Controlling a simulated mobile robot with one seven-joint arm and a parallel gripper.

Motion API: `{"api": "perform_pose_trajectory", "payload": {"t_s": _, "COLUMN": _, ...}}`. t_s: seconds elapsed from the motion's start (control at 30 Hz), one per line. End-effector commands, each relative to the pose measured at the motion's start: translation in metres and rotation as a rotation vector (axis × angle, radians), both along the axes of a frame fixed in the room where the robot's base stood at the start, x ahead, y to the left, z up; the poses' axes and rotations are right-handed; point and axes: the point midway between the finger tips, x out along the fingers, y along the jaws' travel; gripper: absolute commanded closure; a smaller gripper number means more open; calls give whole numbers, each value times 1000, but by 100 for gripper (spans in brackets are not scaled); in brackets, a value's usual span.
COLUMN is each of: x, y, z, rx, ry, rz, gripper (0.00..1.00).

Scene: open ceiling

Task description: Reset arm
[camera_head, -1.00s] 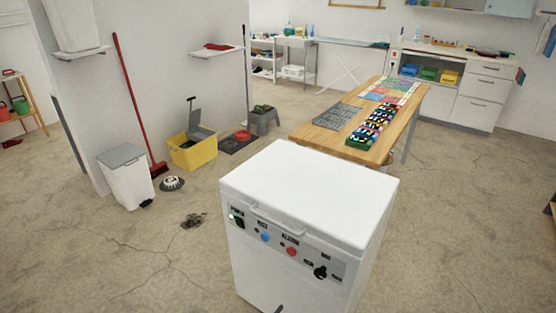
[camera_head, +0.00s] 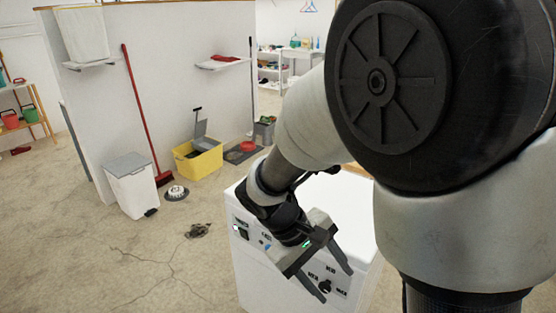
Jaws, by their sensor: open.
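My arm reaches in from the right and covers much of the right half of the view. I cannot tell whether the fingers touch the panel.
A white pedal bin (camera_head: 130,190), red broom (camera_head: 140,110), round white device (camera_head: 176,192) and yellow bucket (camera_head: 198,163) stand by the wall at left. A dark clump (camera_head: 198,230) lies on the cracked floor. The floor at lower left is clear. The wooden table is almost wholly hidden.

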Motion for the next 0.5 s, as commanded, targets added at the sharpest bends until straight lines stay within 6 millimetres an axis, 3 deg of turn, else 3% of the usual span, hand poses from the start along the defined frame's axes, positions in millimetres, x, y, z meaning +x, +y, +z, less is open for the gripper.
{"api": "perform_pose_trajectory", "payload": {"t_s": 0.03, "x": -5, "y": -7, "z": 19, "rx": 72, "ry": -49, "rz": -55, "gripper": 48}}
{"api": "perform_pose_trajectory", "payload": {"t_s": 0.2, "x": -27, "y": -21, "z": 68, "rx": 282, "ry": -203, "rz": -197, "gripper": 48}}
{"api": "perform_pose_trajectory", "payload": {"t_s": 0.5, "x": -59, "y": -32, "z": 125, "rx": 525, "ry": -471, "rz": -337, "gripper": 48}}
